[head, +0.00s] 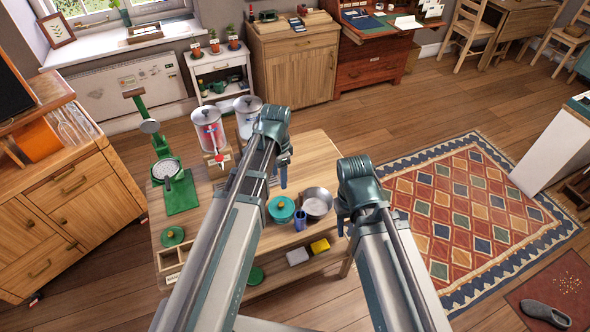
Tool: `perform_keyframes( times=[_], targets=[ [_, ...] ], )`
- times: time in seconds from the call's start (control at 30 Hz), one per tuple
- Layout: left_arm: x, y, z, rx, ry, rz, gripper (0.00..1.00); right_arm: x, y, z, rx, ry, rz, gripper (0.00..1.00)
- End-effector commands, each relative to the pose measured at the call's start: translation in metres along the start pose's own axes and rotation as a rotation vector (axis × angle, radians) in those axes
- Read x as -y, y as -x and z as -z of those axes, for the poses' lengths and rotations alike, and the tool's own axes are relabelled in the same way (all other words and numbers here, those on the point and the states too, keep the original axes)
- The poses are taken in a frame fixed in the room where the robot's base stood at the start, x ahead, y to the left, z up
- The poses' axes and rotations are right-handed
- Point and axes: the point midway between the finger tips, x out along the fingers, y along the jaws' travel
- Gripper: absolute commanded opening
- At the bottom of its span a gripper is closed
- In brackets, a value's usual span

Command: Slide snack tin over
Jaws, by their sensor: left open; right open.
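No object in the head view is clearly marked as the snack tin. My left gripper (284,175) is open above the table, behind the teal container in the picture. My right gripper (345,225) is open near the table's right edge. My arms hide much of the table's middle.
A green scale (168,172) stands at the table's left. A patterned rug (455,215) covers open floor to the right.

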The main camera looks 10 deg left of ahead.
Motion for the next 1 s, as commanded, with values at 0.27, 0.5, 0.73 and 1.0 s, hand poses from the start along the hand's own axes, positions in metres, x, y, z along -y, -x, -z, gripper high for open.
perform_keyframes(
  times=[0.27, 0.5, 0.73, 1.0],
  targets=[
    [0.003, 0.001, -0.001, -0.003, -0.012, 0.000, 0.61, 0.000, 0.001, 0.000, 0.000, 0.000, 0.000, 0.50],
    [0.003, -0.002, -0.001, -0.002, -0.011, 0.000, 0.61, 0.000, -0.002, 0.000, 0.000, 0.000, 0.000, 0.50],
    [0.003, -0.019, 0.000, -0.002, -0.011, 0.000, 0.61, 0.002, -0.019, 0.001, 0.000, 0.000, 0.000, 0.50],
    [0.003, -0.055, 0.000, -0.002, -0.011, 0.000, 0.61, 0.005, -0.054, 0.003, 0.000, 0.000, 0.000, 0.50]
  ],
)
